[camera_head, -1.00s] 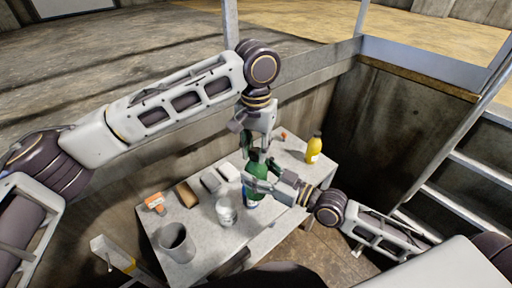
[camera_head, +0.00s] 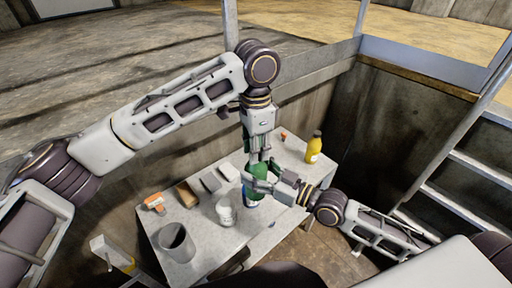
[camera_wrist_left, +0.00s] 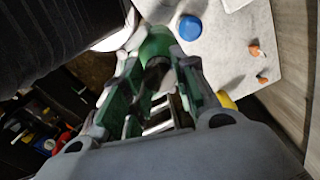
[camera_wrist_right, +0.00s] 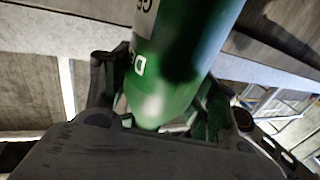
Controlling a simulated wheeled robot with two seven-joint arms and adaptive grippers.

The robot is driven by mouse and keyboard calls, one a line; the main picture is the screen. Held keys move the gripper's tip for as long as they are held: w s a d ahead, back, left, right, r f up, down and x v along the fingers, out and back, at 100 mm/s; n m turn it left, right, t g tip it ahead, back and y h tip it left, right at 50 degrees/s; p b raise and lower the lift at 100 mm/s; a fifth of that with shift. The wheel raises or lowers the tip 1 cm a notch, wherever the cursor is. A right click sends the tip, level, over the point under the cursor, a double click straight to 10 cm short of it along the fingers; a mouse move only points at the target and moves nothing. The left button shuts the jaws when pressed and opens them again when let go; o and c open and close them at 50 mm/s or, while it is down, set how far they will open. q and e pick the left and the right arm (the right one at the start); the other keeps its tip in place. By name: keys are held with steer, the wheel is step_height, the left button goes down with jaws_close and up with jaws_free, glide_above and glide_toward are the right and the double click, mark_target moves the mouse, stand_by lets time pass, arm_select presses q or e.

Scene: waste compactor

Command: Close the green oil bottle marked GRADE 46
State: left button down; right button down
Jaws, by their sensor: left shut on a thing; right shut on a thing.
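The green oil bottle (camera_head: 251,193) stands on the table, and its lettered side fills much of the right wrist view (camera_wrist_right: 185,50). My right gripper (camera_head: 259,181) is shut around the bottle's body from the right. My left gripper (camera_head: 254,158) points down over the bottle's top with its fingers closed in. In the left wrist view a dark cap (camera_wrist_left: 158,70) sits between those fingers, above the green shoulder (camera_wrist_left: 157,43). The fingers hide most of the cap, so I cannot tell how it is seated. Only part of the lettering shows.
A blue round thing (camera_wrist_left: 187,27) lies near the green bottle. A concrete wall stands behind the table.

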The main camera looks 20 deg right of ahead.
arm_select(q)
steer(key=m, duration=0.4)
steer(key=shift+w+a, duration=0.1)
steer(key=shift+w, duration=0.05)
steer(key=c, duration=1.1)
jaws_free()
steer(key=shift+r, duration=0.1)
steer(key=shift+r, duration=2.15)
steer(key=shift+c, duration=0.3)
